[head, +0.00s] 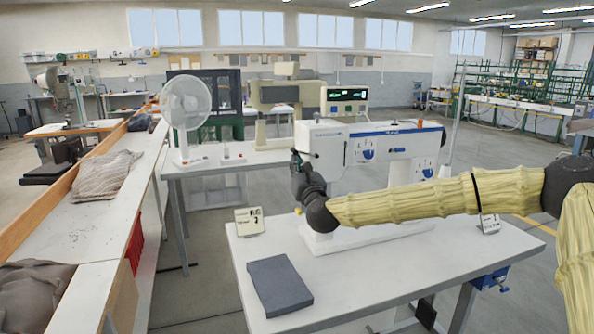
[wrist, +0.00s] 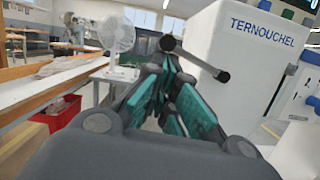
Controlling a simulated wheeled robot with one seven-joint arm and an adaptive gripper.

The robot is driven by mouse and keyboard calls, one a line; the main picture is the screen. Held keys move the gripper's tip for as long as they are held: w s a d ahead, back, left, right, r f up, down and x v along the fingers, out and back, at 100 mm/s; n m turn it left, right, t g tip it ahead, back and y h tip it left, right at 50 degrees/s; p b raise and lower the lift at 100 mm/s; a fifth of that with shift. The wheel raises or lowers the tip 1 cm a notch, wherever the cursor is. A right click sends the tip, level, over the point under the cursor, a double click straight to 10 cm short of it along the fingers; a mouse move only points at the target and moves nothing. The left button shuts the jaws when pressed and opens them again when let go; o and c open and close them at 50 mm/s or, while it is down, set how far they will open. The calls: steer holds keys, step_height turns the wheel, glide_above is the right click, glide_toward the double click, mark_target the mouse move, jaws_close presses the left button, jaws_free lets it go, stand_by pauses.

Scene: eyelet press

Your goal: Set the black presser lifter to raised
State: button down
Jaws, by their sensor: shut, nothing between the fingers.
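The white sewing machine (head: 335,150) stands on the grey-topped table, and its head (wrist: 250,55) with blue lettering fills the right of the wrist view. The black presser lifter (wrist: 195,59) is a short bar with round ends. Its right end meets the machine head and its left knob sits higher in the wrist view. It also shows small in the head view (head: 307,154). My gripper (wrist: 172,75) is shut and empty, its teal-padded fingers just below the bar in the picture. I cannot tell whether they touch it. In the head view my gripper (head: 297,168) is at the machine's left end.
A white fan (head: 187,112) stands on another table behind. A red crate (wrist: 57,112) is low at left. The table's front middle is clear.

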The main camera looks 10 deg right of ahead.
stand_by(0.4)
steer(key=s+d+f+b, duration=0.1)
steer(key=s+f+b, duration=0.4)
steer(key=s, duration=0.4)
steer(key=shift+s+f+b, duration=0.3)
steer(key=shift+f+b, duration=0.1)
steer(key=shift+f, duration=0.3)
steer(key=shift+s+f, duration=0.1)
